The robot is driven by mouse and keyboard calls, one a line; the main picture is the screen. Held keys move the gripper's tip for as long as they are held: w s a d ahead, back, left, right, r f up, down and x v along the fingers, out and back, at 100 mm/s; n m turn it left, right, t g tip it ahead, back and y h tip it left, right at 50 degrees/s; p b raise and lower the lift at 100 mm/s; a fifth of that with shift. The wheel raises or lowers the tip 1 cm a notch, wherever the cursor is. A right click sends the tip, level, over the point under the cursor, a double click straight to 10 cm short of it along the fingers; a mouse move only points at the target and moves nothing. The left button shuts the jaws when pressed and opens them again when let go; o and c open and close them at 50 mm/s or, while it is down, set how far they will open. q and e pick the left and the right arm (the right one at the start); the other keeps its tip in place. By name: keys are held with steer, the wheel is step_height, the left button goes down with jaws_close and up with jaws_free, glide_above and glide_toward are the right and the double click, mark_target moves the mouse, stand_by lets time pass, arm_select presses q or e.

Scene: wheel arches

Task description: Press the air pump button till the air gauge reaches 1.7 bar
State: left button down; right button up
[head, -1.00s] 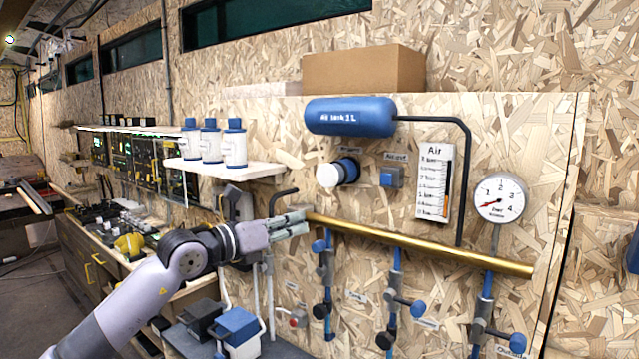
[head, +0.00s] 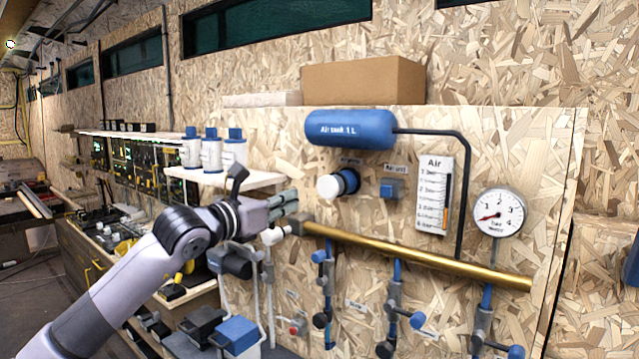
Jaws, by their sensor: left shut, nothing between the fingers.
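A white round button with a blue ring (head: 331,186) sits on the chipboard panel below the blue air tank (head: 350,129); its small label is blurred. To its right is a blue square button (head: 392,188), labelled something like "Air out". The air gauge (head: 434,194) is a white vertical scale marked "Air" with a dark and orange column; its exact reading is too small to tell. My left gripper (head: 292,204) is shut and empty, left of and a little below the white button, and appears apart from it. My right gripper is not in view.
A brass pipe (head: 420,256) with several blue-handled valves runs below the buttons. A round dial (head: 498,212) is at the right. A shelf (head: 225,177) with white-and-blue bottles is above my left wrist. A cardboard box (head: 363,81) is on top.

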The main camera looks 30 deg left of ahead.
mark_target(327, 188)
arm_select(q)
steer(key=w+p, duration=0.2)
steer(key=w, duration=0.1)
steer(key=w+p, duration=0.2)
steer(key=w, duration=0.2)
steer(key=w+d+p, duration=0.1)
steer(key=w+p, duration=0.1)
steer(key=w, duration=0.1)
steer(key=shift+w+r, duration=0.15)
steer(key=shift+w, duration=0.1)
steer(key=shift+w+p, duration=0.3)
